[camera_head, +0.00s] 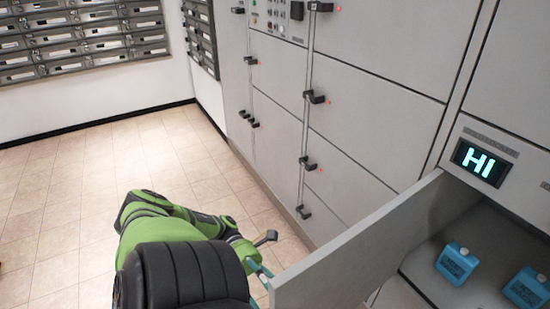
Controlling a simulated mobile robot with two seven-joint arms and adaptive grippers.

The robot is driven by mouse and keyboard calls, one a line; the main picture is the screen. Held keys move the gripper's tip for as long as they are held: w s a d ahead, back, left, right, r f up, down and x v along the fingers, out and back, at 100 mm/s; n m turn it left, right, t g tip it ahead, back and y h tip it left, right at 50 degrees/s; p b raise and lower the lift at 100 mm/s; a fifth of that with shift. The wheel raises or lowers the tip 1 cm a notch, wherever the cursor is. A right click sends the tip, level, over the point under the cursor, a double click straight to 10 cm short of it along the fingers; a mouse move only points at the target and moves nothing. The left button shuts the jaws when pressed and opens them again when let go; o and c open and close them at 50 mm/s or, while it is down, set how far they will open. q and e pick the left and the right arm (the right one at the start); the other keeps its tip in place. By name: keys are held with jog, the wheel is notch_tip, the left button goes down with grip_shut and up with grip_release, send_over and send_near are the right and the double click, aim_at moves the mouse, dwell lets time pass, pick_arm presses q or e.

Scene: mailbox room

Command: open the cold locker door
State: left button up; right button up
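The cold locker door (375,250) stands swung open at the lower right, with its panel reaching out toward the left. The open compartment (410,298) shows behind it, under a display (482,162) that reads "HI". Two light blue containers (457,263) with dark labels stand inside. My green and black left arm comes in from the bottom, and its gripper (262,272) is at the door's free left end, mostly hidden. A small dark lever-like piece (266,238) shows just above it. I cannot tell whether the fingers are shut or touch the door. My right gripper is not in view.
Grey locker doors (360,110) with black handles and red lights line the wall to the right. A control panel (278,18) is at the top. Mailbox racks (80,35) hang on the far left wall.

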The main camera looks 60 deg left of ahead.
pick_arm(q)
jog(key=shift+s+a, duration=0.2)
jog(key=shift+a, duration=1.25)
